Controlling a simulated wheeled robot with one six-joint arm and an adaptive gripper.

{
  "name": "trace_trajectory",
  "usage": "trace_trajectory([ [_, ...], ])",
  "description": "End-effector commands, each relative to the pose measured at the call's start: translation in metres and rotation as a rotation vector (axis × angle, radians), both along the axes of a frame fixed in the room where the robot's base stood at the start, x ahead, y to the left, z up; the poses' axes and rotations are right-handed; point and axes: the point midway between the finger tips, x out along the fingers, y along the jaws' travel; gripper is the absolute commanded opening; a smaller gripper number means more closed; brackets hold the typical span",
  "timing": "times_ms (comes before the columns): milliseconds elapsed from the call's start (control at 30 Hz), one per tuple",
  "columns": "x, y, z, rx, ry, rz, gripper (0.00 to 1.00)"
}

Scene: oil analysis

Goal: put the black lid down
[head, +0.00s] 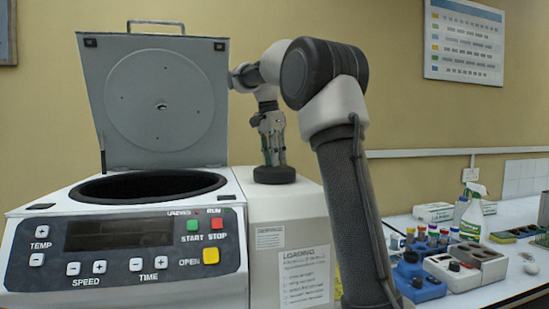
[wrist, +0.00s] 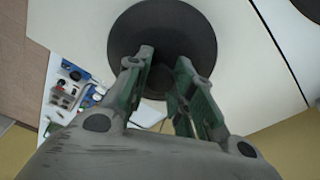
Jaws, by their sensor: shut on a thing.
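The black lid (head: 275,175) is a round dark disc on, or just above, the pale top right of the centrifuge; I cannot tell whether it touches. My gripper (head: 273,160) points down and is shut on the lid's middle. In the wrist view the lid (wrist: 185,30) fills the upper middle, and my gripper's fingers (wrist: 160,85) close on its central knob, which they partly hide.
The centrifuge (head: 120,245) stands at left with its grey cover (head: 155,95) raised and its round chamber (head: 150,186) open. The bench at right holds a blue tube rack (head: 415,278), a grey block (head: 478,262) and a spray bottle (head: 473,212).

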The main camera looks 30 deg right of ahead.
Motion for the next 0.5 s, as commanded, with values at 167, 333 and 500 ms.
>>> trace_trajectory([
  [167, 0.0, 0.0, -0.0025, 0.0, 0.0, 0.0, 0.26],
  [333, 0.0001, 0.0, -0.0023, 0.0, 0.0, 0.0, 0.46],
  [500, 0.0001, 0.0, -0.0022, 0.0, 0.001, 0.0, 0.46],
])
